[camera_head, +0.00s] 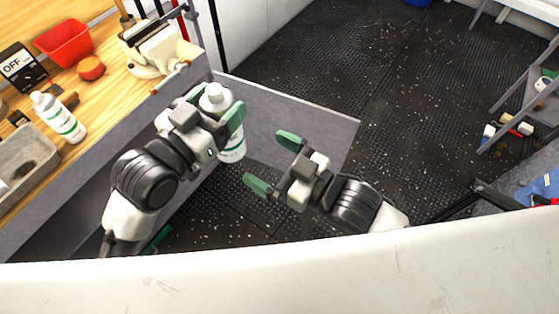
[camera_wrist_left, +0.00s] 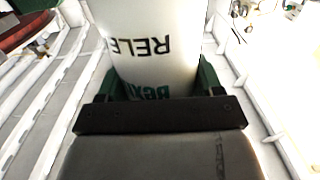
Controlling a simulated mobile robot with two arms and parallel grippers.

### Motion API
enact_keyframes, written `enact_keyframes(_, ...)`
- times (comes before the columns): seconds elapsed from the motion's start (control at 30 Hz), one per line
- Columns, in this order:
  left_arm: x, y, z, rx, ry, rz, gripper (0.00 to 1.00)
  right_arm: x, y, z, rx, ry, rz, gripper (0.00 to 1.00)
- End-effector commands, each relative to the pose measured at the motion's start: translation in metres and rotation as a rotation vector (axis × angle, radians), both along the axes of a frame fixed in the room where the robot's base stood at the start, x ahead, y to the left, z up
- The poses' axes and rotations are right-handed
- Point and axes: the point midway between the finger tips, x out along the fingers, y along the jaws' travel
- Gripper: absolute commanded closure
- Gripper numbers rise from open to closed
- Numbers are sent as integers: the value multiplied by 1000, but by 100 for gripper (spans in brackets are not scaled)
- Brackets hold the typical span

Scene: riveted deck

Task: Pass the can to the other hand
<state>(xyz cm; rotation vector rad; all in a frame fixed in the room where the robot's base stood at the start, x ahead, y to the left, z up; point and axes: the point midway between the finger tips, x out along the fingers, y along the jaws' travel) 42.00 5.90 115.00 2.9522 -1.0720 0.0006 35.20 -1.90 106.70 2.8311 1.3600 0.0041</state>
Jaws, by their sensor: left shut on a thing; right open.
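The can is a white bottle-shaped container (camera_head: 233,147) with green bands and a narrow white top, near the centre left of the head view. My left gripper (camera_head: 216,113) is shut on it and holds it roughly upright, off the bench. In the left wrist view the can (camera_wrist_left: 155,50) fills the middle, with dark upside-down lettering, between the green fingers. My right gripper (camera_head: 268,162) is open and empty, to the right of the can. Its green fingers point left towards the can, with a gap between. Part of the can is hidden behind my left gripper.
A wooden bench (camera_head: 98,110) at left carries a similar white bottle (camera_head: 58,117), a red bin (camera_head: 65,42), a vise (camera_head: 150,50) and a grey tray (camera_head: 24,158). A grey panel (camera_head: 310,118) stands behind my grippers. Dark floor (camera_head: 350,60) is open beyond.

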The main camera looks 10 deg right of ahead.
Motion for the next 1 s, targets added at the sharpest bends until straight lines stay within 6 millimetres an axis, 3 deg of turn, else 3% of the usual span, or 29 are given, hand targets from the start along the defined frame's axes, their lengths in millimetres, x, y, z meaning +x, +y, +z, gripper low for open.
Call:
enact_keyframes(0.3, 0, 0, 1, -1, -3, 0, 85, 39, 49, 1, 2, -2, -1, 3)
enact_keyframes(0.5, 0, 0, 1, -1, -3, 0, 85, 57, 70, 1, 0, -2, -1, 3)
enact_keyframes(0.97, 0, 0, 1, -1, -3, 0, 85, 64, 80, 0, -3, 0, -1, 3)
enact_keyframes(1.0, 0, 0, 1, -1, -3, 0, 85, 64, 80, 0, -3, 0, -1, 8)
